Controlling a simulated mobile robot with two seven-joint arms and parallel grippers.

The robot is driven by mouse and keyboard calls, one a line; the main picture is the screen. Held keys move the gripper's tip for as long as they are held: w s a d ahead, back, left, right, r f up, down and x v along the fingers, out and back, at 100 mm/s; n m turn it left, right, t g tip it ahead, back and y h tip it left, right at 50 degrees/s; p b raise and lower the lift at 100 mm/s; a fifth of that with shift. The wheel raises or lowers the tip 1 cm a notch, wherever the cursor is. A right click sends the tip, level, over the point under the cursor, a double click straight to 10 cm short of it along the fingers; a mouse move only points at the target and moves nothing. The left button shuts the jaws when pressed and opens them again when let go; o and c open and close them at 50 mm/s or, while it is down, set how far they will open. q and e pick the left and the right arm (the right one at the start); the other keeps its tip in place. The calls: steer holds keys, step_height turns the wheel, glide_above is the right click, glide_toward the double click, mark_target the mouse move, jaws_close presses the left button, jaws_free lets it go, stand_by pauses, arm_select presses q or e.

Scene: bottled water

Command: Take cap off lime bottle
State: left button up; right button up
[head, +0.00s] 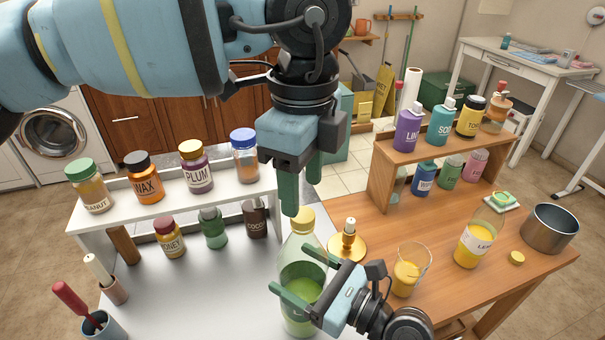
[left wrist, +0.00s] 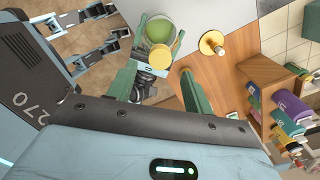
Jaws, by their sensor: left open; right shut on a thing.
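The lime bottle (head: 301,257) is clear with green liquid and stands upright at the front middle. Its yellow cap (head: 302,219) is on its top. In the left wrist view the cap (left wrist: 160,58) shows beyond my fingers, with the green of the bottle (left wrist: 157,28) behind it. My right gripper (head: 306,275) is shut on the bottle's body from the lower right. My left gripper (head: 302,195) points down just above the cap, open and empty. Its two fingers (left wrist: 158,76) show on either side of the cap in the left wrist view. Whether they touch it is unclear.
A brass candle holder (head: 347,246) stands close to the right of the bottle. A glass of yellow liquid (head: 408,272), a yellow-filled bottle (head: 474,243), a loose yellow cap (head: 516,258) and a metal pot (head: 549,229) are farther right. A white shelf (head: 120,221) with several jars is left.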

mark_target(302, 214)
arm_select(q)
steer(key=m, duration=0.3)
steer(key=shift+r, duration=0.2)
steer(key=m, duration=0.5)
steer(key=shift+r, duration=0.25)
steer(key=m, duration=0.4)
steer(key=shift+r+m, duration=0.25)
steer(key=shift+m, duration=0.05)
steer(key=m, duration=0.3)
steer(key=shift+r, duration=0.15)
steer(key=m, duration=0.4)
steer(key=shift+r+m, duration=0.25)
steer(key=shift+m, duration=0.05)
steer(key=m, duration=0.3)
steer(key=shift+r, duration=0.2)
steer(key=m, duration=0.4)
steer(key=shift+r+m, duration=0.25)
steer(key=shift+m, duration=0.05)
steer(key=m, duration=0.4)
steer(key=shift+r, duration=0.2)
